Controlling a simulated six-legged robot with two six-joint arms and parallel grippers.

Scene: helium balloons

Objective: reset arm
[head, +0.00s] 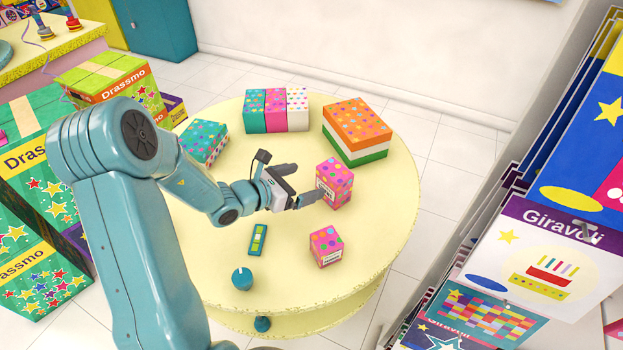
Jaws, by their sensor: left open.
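My left arm comes in from the left and reaches over the round pale yellow table (385,230). My left gripper (303,185) is open, with its fingers pointing right. A pink dotted box (336,180) stands just beyond the fingertips. I cannot tell whether they touch it, and nothing shows clearly between the fingers. A second pink dotted box (326,246) stands nearer, below the gripper in the picture. My right gripper is not in view.
On the table are a teal dotted box (204,142), a row of teal, pink and white boxes (276,110), an orange, white and green box (357,131), a green level-like item (258,240) and a teal ball (242,278). Drassmo boxes (35,270) stand left, Giravoli boxes (545,255) right.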

